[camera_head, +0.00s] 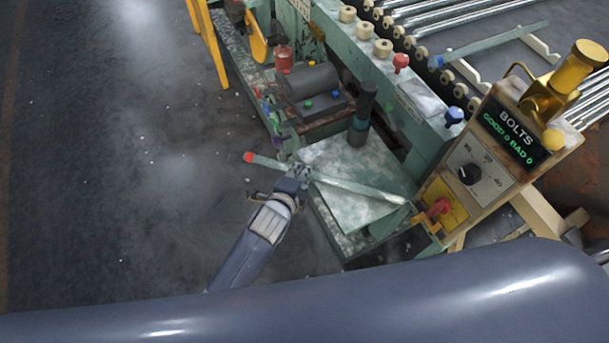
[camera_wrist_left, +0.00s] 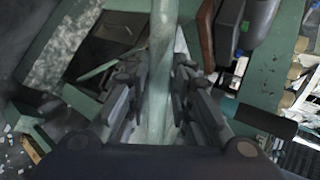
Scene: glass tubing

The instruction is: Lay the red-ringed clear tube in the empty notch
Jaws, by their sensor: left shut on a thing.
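The red-ringed clear tube (camera_head: 352,186) is a long pale greenish tube with a red end at its left. It slants down to the right above the green machine table. My left gripper (camera_head: 299,175) is shut on it, nearer the red end. In the left wrist view the tube (camera_wrist_left: 160,65) runs between the two fingers of the left gripper (camera_wrist_left: 155,100). A second clear tube (camera_head: 495,42) with a blue end lies across pale supports (camera_head: 540,45) at the upper right. I cannot make out which notch is empty. My right gripper is not in view.
The green table (camera_head: 350,165) carries a dark upright post (camera_head: 361,115) behind the held tube. A control box (camera_head: 490,150) reading BOLTS, with a yellow lamp, stands at the right. Rollers and metal rods lie behind.

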